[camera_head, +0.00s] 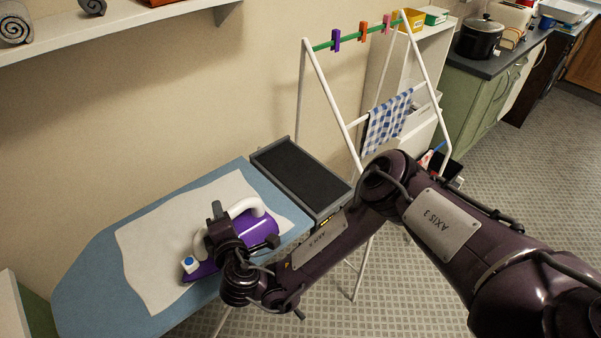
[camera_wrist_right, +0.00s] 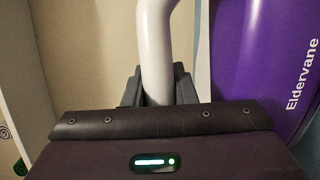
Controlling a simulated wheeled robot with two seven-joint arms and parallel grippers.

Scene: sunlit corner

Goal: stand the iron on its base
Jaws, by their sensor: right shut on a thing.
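The iron (camera_head: 258,228) has a purple body and a white handle. In the head view it is over the white cloth on the blue ironing board (camera_head: 88,280); my right arm hides part of it. My right gripper (camera_head: 216,222) is shut on the iron's white handle. In the right wrist view the handle (camera_wrist_right: 156,50) runs up from between the jaws, and the purple body (camera_wrist_right: 262,60) with the word "Eldervane" is to the right. The soleplate's contact with the board is hidden, so I cannot tell whether it touches. My left gripper is not in view.
A dark rest pad in a grey frame (camera_head: 300,177) is at the board's right end. A white drying rack (camera_head: 303,85) with pegs and a checked cloth (camera_head: 386,122) stands behind it. A wall shelf (camera_head: 120,27) is above the board. The board's left part is clear.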

